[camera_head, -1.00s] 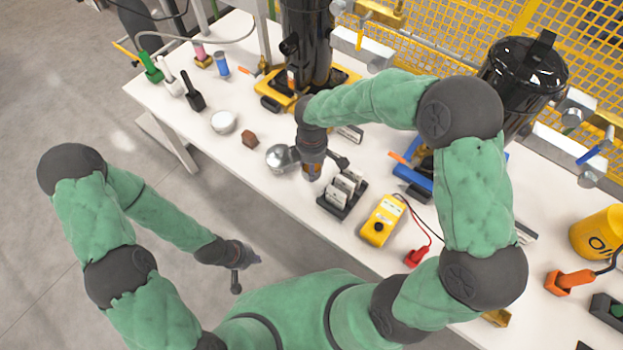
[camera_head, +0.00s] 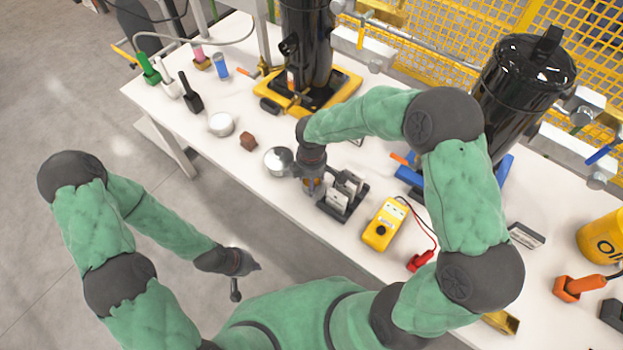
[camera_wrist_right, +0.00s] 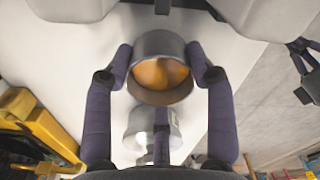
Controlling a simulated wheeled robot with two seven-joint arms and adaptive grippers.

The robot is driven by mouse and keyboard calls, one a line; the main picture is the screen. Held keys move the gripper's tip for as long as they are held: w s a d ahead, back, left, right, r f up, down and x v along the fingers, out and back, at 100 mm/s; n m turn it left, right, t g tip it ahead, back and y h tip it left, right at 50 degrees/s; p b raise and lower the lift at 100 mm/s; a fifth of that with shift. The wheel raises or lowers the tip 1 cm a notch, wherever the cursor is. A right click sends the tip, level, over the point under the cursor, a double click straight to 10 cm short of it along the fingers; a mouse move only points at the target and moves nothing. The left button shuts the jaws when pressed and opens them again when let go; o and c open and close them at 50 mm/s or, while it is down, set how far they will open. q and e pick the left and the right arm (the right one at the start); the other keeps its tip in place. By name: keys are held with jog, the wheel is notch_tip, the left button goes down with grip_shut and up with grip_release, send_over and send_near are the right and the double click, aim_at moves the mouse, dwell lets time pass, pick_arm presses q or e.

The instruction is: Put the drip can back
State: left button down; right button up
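The drip can, a grey round cup with an orange inside, shows in the right wrist view (camera_wrist_right: 160,88). My right gripper (camera_wrist_right: 160,62) has one fingertip against each side of it and appears shut on it. In the head view my right gripper (camera_head: 312,188) is low over the table, just left of a small rack and right of a silver round vessel (camera_head: 278,160). The can is mostly hidden by the fingers there. Whether its base touches the table cannot be told. My left gripper (camera_head: 246,278) is open and empty, off the table's front edge.
The rack with pale blocks (camera_head: 345,197) stands close to my right gripper. A yellow meter (camera_head: 384,224) with a red lead is right of it. A white round jar (camera_head: 221,124) and a brown nut (camera_head: 249,141) lie left. Black compressors (camera_head: 522,78) stand behind.

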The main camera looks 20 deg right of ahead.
jog(key=shift+o, duration=0.4)
notch_tip(320, 180, up, 12)
jog(key=p, duration=0.5)
jog(key=shift+r, duration=0.15)
